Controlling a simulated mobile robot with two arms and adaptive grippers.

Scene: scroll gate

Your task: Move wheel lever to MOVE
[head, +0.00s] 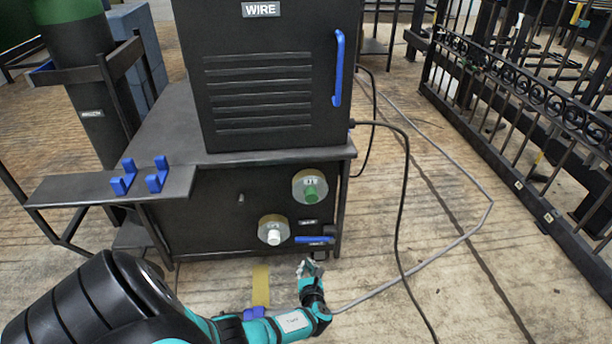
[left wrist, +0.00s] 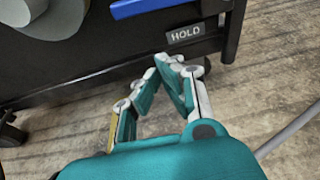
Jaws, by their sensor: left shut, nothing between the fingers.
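The blue wheel lever (head: 313,239) lies about level at the lower right of the dark welder cabinet's front. In the left wrist view the lever (left wrist: 150,8) shows at the top edge, partly cut off. A HOLD label (left wrist: 186,33) sits below it to the right; I see no MOVE label there. My left gripper (head: 311,266) is below the lever, near the cabinet's lower edge. In the left wrist view its fingertips (left wrist: 168,66) are together and empty, apart from the lever. My right gripper is not in view.
A green knob (head: 311,190) and a white knob (head: 273,234) sit above and left of the lever. A cabinet wheel (left wrist: 12,134) is at the left. A dark cable (head: 405,215) hangs at the right. A black iron gate (head: 520,100) stands far right, with open floor between.

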